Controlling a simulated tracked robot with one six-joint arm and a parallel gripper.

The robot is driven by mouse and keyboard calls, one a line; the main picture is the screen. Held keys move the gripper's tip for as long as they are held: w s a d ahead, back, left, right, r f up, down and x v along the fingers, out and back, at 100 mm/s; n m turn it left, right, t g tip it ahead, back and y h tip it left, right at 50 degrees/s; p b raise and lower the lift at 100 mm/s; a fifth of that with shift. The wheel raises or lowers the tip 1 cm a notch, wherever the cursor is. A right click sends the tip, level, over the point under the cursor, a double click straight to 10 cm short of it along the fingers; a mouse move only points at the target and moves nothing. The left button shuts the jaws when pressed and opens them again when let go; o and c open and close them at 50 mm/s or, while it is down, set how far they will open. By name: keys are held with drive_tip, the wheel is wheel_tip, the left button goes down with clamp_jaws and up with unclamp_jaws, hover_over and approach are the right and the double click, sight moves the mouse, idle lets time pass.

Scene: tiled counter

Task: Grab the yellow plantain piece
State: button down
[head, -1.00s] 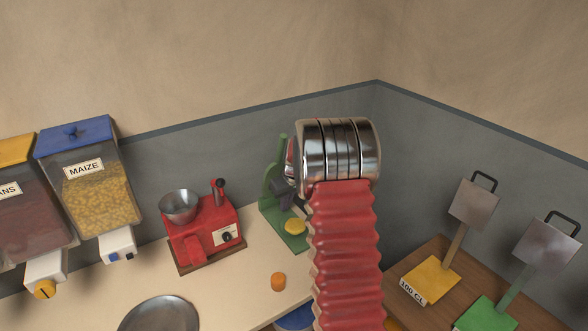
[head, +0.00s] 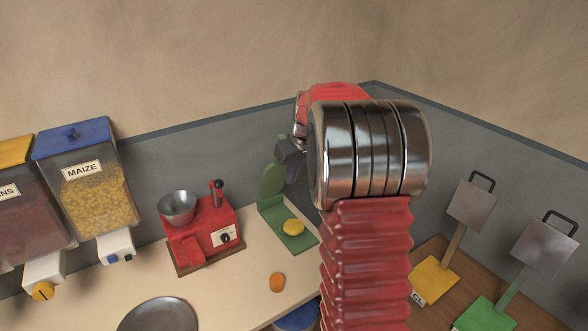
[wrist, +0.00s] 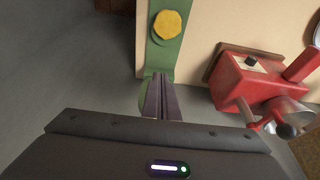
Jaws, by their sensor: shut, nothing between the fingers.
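The yellow plantain piece (head: 293,227) lies on the flat green plate (head: 299,243) of a stand with an upright green rounded part (head: 272,180). In the wrist view the yellow piece (wrist: 167,25) is at the top, beyond the fingertips and apart from them. My gripper (wrist: 163,80) is shut and empty, its dark fingers together over the green stand. In the head view my gripper (head: 288,150) is small and partly hidden by my arm, above and behind the yellow piece.
A red machine with a metal bowl (head: 198,235) stands left of the green stand. An orange piece (head: 277,282) lies on the counter in front. A metal plate (head: 158,315) is at the lower left. The grey wall (head: 230,150) is close behind my gripper.

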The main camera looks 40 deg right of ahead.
sight(296, 227)
drive_tip(key=shift+v, duration=1.65)
drive_tip(key=c, duration=2.5)
unclamp_jaws()
drive_tip(key=shift+c, duration=0.2)
drive_tip(key=shift+o, duration=0.7)
drive_tip(key=shift+s+f, duration=0.1)
drive_tip(key=shift+f, duration=0.15)
drive_tip(key=o, duration=0.5)
drive_tip(key=s+f, duration=0.1)
drive_tip(key=s+f+g, duration=0.1)
drive_tip(key=f, duration=0.1)
drive_tip(key=s+f+g, duration=0.1)
drive_tip(key=f, duration=0.1)
drive_tip(key=shift+a+f, duration=0.1)
drive_tip(key=shift+a, duration=0.2)
drive_tip(key=shift+c, duration=0.2)
drive_tip(key=o, duration=0.6)
drive_tip(key=shift+f, duration=0.15)
drive_tip(key=o, duration=0.6)
drive_tip(key=f, duration=0.5)
drive_tip(key=w+f, duration=0.1)
drive_tip(key=f, duration=0.1)
drive_tip(key=shift+f, duration=0.6)
